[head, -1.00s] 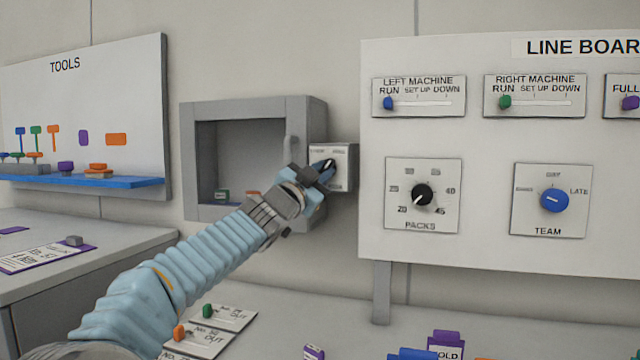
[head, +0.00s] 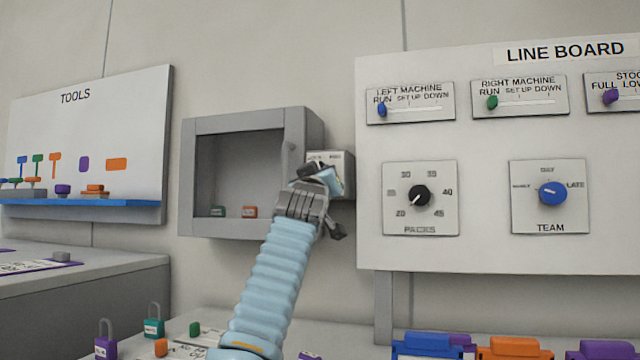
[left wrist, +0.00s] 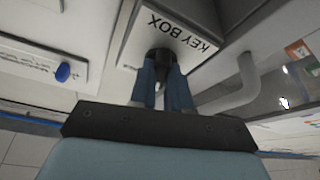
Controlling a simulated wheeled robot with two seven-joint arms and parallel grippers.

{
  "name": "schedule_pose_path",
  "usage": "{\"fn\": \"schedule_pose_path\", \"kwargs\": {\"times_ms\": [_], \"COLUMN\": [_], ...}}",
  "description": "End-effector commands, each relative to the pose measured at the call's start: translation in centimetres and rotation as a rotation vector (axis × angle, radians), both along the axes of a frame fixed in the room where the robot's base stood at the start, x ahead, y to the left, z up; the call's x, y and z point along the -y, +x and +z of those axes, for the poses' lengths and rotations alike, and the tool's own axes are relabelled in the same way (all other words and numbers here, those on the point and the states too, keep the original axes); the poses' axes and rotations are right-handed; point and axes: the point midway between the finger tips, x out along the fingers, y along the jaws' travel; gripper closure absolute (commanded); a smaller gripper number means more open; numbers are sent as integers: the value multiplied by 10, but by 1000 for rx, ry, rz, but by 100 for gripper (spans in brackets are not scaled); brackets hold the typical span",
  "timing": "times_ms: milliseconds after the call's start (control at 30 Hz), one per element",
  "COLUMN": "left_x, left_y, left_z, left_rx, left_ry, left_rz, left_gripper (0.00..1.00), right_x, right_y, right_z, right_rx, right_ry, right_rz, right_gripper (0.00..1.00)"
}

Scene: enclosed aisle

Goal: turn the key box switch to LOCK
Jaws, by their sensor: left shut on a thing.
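The key box switch (head: 344,160) is a small grey-white box on the right side of the open grey key box (head: 245,117). My left gripper (head: 316,174) is in front of it and hides its knob and most of its face in the head view. In the left wrist view the plate of the switch (left wrist: 190,22) reads KEY BOX, upside down, and the two fingers of my left gripper (left wrist: 163,75) are shut on its dark knob (left wrist: 162,54). The knob's pointing direction cannot be read. My right gripper is not in view.
The line board (head: 480,100) with sliders and dials stands close to the right of the switch. The tools board (head: 100,120) is at the left. Padlocks (head: 153,322) and cards lie on the counter below.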

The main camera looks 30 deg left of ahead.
Motion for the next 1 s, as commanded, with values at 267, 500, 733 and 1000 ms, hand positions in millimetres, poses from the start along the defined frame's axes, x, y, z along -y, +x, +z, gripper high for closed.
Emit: {"fn": "schedule_pose_path", "kwargs": {"times_ms": [267, 500, 733, 1000], "left_x": [3, 4, 4, 4], "left_y": [2, 2, 2, 1], "left_z": [2, 3, 2, 2], "left_rx": [51, 87, 105, 112], "left_ry": [-228, -370, -442, -466], "left_rz": [1, 0, 0, 0], "left_gripper": [100, 100, 100, 100], "right_x": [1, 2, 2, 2], "right_y": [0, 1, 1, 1], "right_z": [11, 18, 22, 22], "right_rx": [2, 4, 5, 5], "right_ry": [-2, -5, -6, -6], "right_rz": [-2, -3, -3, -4], "right_gripper": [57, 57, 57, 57]}}
